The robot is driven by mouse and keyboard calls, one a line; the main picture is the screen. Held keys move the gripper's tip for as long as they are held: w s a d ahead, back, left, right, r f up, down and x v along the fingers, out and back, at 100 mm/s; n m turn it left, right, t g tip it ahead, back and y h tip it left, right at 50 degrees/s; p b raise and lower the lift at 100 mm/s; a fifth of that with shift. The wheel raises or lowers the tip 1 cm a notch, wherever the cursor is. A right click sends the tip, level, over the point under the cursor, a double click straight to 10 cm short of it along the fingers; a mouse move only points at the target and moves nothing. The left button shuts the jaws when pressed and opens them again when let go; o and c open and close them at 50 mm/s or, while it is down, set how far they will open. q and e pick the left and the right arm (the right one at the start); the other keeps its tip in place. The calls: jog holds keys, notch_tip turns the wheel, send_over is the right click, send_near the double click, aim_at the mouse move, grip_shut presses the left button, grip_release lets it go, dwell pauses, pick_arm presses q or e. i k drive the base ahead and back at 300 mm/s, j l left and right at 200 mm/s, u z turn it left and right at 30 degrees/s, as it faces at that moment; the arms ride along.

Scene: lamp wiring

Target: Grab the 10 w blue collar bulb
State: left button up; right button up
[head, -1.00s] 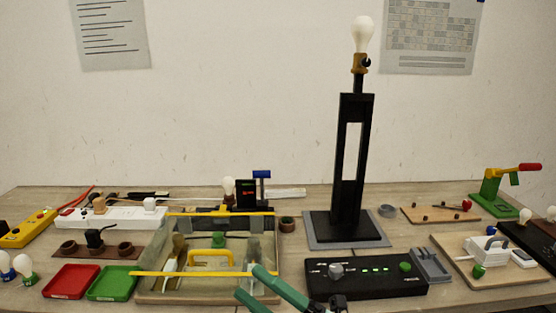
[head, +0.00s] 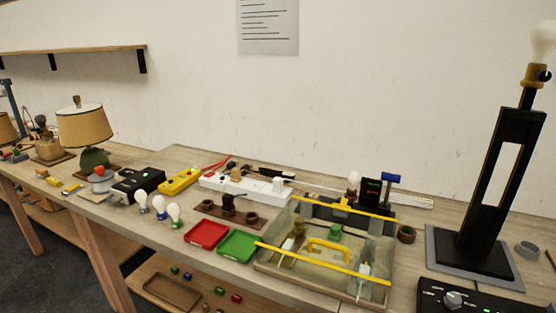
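Three white bulbs stand in a row near the table's front edge, left of the red tray. The middle one, the blue-collar bulb (head: 158,204), has a blue band at its base. The bulb to its right (head: 173,211) has a green collar. The bulb to its left (head: 141,198) has a collar whose colour I cannot make out. Wattage marks are too small to read. Neither of my grippers is in view.
The red tray (head: 206,235) and green tray (head: 238,244) sit right of the bulbs, beside a clear bin with yellow bars (head: 320,289). A black box (head: 137,183) and yellow strip (head: 180,181) lie behind. A lower shelf (head: 172,291) holds small coloured parts.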

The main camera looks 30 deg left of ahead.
aim_at(159, 203)
jog(key=u, duration=1.65)
jog(key=i+j+z, duration=0.25)
jog(key=j, duration=0.35)
jog(key=i+j+z, duration=0.1)
jog(key=i+j, duration=0.15)
jog(key=i+j+z, duration=0.15)
jog(key=j, duration=0.25)
jog(key=i+j+z, duration=0.1)
jog(key=j, duration=0.25)
jog(key=i, duration=0.05)
